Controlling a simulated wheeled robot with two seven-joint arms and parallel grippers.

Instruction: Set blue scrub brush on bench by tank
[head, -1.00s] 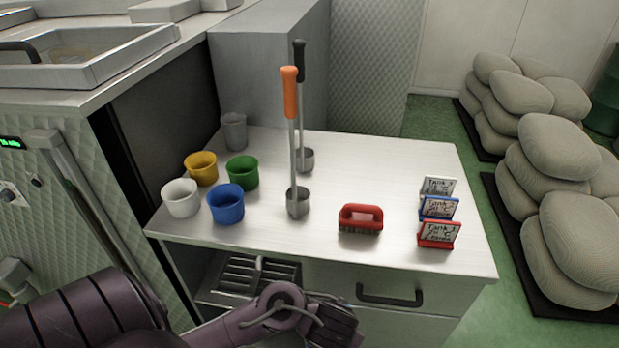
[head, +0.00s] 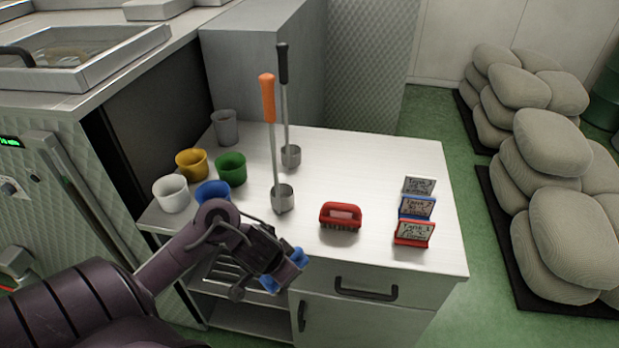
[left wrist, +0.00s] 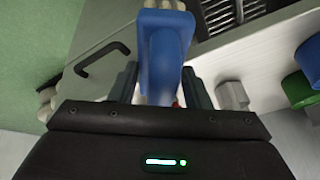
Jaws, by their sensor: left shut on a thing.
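My left gripper (head: 279,270) is shut on the blue scrub brush (head: 297,257) in front of the bench's front edge, beside the red brush. The blue scrub brush fills the middle of the left wrist view (left wrist: 168,50), between the fingers (left wrist: 165,88). The bench (head: 345,155) has a pale metal top. A red scrub brush (head: 341,215) stands on it near the front edge. My right gripper is not in view.
Several cups stand at the bench's left, with the blue cup (head: 212,192) partly behind my arm. Two long-handled ladles (head: 283,198) (head: 291,156) stand upright at the middle. Tank signs (head: 414,233) stand at the right.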

